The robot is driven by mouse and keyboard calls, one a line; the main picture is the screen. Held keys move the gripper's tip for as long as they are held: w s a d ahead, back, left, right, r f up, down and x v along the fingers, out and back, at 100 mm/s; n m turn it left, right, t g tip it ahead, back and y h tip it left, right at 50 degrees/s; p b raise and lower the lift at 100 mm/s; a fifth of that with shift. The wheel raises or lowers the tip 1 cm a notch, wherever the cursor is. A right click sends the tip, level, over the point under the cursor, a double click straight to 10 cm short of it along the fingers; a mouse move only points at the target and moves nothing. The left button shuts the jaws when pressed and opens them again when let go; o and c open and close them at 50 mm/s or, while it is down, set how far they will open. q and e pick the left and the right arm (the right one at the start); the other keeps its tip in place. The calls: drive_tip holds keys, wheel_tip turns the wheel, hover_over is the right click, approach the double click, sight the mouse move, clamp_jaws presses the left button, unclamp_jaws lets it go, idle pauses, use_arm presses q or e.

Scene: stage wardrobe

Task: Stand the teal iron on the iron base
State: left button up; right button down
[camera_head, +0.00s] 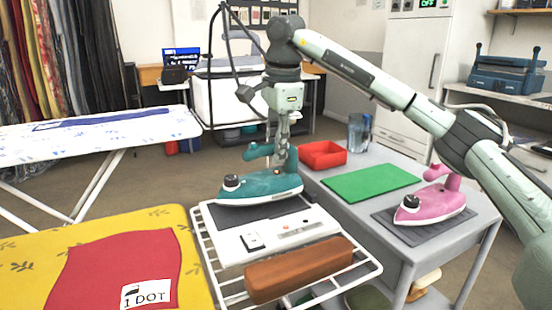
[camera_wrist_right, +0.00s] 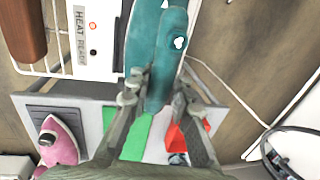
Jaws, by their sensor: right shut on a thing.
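The teal iron (camera_head: 260,190) is level, its nose to the left, at the back edge of the iron base (camera_head: 262,247). The base is white with a dark plate (camera_head: 240,214) and stands on a white wire rack. I cannot tell if the iron's sole touches the plate. My right gripper (camera_head: 282,150) comes down from above and is shut on the iron's handle. In the right wrist view the teal handle (camera_wrist_right: 163,75) lies between the fingers of my right gripper (camera_wrist_right: 158,98), and the base (camera_wrist_right: 95,40) shows its "HEAT READY" label. My left gripper is not in view.
A brown block (camera_head: 298,270) lies at the rack's front. A pink iron (camera_head: 432,204) rests on a dark mat on the grey table at right, near a green mat (camera_head: 371,182) and a red tray (camera_head: 322,154). A yellow board with red cloth (camera_head: 125,268) is at left.

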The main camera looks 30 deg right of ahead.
drive_tip(key=shift+f, duration=0.9)
drive_tip(key=shift+f, duration=0.2)
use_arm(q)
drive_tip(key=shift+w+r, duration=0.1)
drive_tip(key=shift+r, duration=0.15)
use_arm(e)
drive_tip(key=c, duration=1.4)
unclamp_jaws()
drive_tip(key=shift+o, duration=0.2)
drive_tip(key=r, duration=0.4)
drive_tip(key=s+r, duration=0.1)
drive_tip(key=r, duration=0.2)
use_arm(q)
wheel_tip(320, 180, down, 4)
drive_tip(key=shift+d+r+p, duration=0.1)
drive_tip(key=shift+p, duration=0.6)
use_arm(e)
drive_tip(key=r, duration=0.2)
drive_tip(key=s+r, duration=0.1)
drive_tip(key=r, duration=0.2)
